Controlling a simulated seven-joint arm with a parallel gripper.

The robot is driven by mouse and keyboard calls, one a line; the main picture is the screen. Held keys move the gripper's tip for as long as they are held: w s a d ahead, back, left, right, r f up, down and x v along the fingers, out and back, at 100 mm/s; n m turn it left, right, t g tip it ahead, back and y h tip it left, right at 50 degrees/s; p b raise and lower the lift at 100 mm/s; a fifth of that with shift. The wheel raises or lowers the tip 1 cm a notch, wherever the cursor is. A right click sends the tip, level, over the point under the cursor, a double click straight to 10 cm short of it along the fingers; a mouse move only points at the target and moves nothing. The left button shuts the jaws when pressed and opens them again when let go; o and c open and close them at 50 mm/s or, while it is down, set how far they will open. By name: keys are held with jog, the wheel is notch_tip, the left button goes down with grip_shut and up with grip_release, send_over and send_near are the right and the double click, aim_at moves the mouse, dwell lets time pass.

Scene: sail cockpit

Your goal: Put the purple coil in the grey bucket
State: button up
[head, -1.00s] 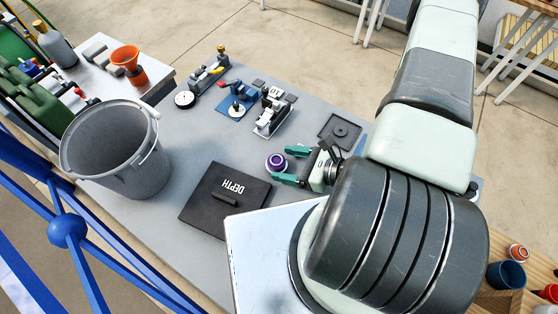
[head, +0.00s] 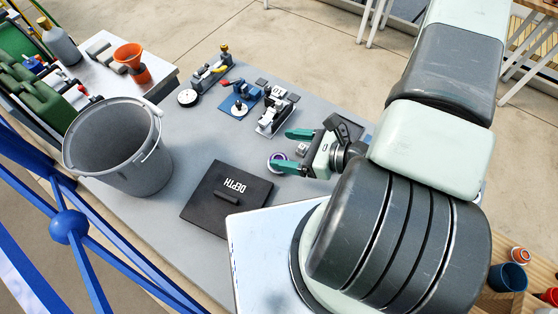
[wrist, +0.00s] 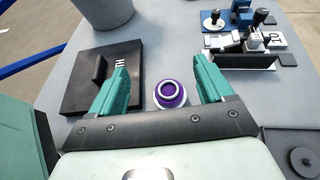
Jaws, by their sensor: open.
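The purple coil (head: 277,161) sits on the grey table, with a white ring on its top. In the head view my gripper's lower finger partly covers it. The bucket (wrist: 113,14) also shows at the top of the wrist view.
A black lidded box marked DEPTH (head: 205,213) lies between the bucket and my gripper. Several small mechanisms, including a blue-based one (head: 240,103), stand at the back. An orange funnel (head: 129,58) is on the side bench. A blue frame (head: 68,229) stands at front left.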

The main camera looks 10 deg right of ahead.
jog(key=s+a+r+n+g+h, duration=0.1)
jog(key=s+a+n+g, duration=0.1)
jog(key=s+n+g, duration=0.6)
jog(key=s+a+r+n+g+h, duration=0.15)
jog(key=n+g, duration=0.35)
jog(key=n, duration=0.7)
jog(key=n+t+h, duration=0.5)
jog(key=n+h, duration=0.4)
jog(key=n, duration=1.4)
send_near(281, 158)
jog(key=shift+s+d+f, duration=0.2)
jog(key=shift+d, duration=0.15)
jog(key=shift+w+a+f, duration=0.1)
jog(key=shift+w+a, duration=0.1)
notch_tip(281, 158, down, 5)
jog(key=shift+f, duration=0.2)
jog(key=shift+s+a+f, duration=0.1)
jog(key=shift+a+f, duration=0.1)
jog(key=shift+f, duration=1.05)
jog(key=shift+a+f, duration=0.15)
jog(key=shift+f, duration=1.15)
